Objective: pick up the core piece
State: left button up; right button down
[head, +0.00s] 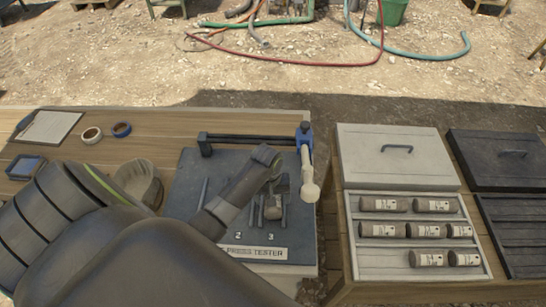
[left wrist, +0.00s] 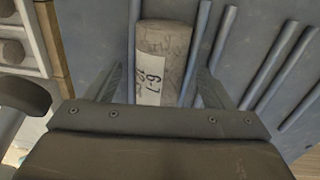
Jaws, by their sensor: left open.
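The core piece (left wrist: 166,52) is a grey-brown cylinder with a white paper label marked "6-7" and more writing. In the left wrist view it lies on the blue-grey press tester plate, beside several thin bars. My left gripper (left wrist: 160,80) is open above it, with one finger on each side of the core piece; I cannot tell whether they touch it. My right gripper is not in view.
A tray (head: 396,241) with several labelled cores and a light lid (head: 395,170) stand right of the tester. A dark box (head: 500,165) is beyond. The tester's blue-and-black lever arm (head: 250,138) crosses behind my gripper.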

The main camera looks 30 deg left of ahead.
pick_arm(q)
jog(key=shift+f, duration=0.75)
jog(key=c, duration=1.4)
jog(key=shift+w+r, duration=0.1)
jog(key=shift+c, duration=0.8)
jog(key=shift+r, duration=0.1)
